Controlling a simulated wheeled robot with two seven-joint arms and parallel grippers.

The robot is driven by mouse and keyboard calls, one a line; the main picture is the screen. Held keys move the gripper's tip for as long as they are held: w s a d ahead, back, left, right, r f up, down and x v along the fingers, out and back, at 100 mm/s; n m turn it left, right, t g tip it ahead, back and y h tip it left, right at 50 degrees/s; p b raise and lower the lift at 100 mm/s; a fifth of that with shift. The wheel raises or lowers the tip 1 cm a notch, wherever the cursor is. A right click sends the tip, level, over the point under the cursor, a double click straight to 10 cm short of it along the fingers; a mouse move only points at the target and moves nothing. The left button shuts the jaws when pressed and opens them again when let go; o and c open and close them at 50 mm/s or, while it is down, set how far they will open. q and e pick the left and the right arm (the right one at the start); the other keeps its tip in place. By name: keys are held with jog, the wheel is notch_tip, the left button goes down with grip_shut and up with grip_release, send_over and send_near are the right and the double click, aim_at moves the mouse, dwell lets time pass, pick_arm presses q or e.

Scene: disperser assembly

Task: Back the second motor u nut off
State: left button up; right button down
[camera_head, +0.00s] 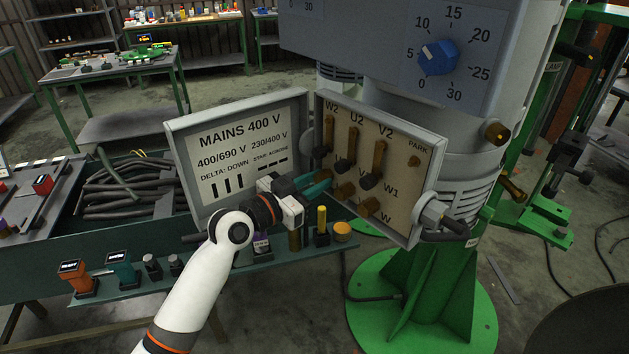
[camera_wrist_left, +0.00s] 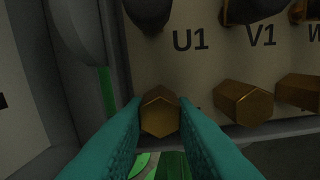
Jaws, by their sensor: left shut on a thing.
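My left gripper (camera_head: 322,181) reaches the lower left of the open terminal box's cream board (camera_head: 400,133). In the left wrist view its teal fingers (camera_wrist_left: 160,118) are shut on the sides of a brass hex nut (camera_wrist_left: 160,108), the leftmost of the lower row, below the U1 label. Two more brass hex nuts, a middle one (camera_wrist_left: 243,102) and a right one (camera_wrist_left: 298,91), sit to its right, apart from the fingers. Brass link bars (camera_head: 352,142) run down the upper board under W2, U2 and V2. The nut's threads are hidden. My right gripper is out of view.
The box's open cover (camera_head: 178,128), lettered MAINS 400 V, stands close left of my wrist. A cable gland (camera_head: 434,212) sticks out at the lower right. Below the arm, a narrow green shelf (camera_head: 225,268) carries several small holders. The green motor base (camera_head: 385,315) stands below the box.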

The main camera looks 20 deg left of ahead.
pick_arm(q)
jog(key=o, duration=0.7)
jog(key=b+v, duration=0.5)
jog(key=v, duration=0.7)
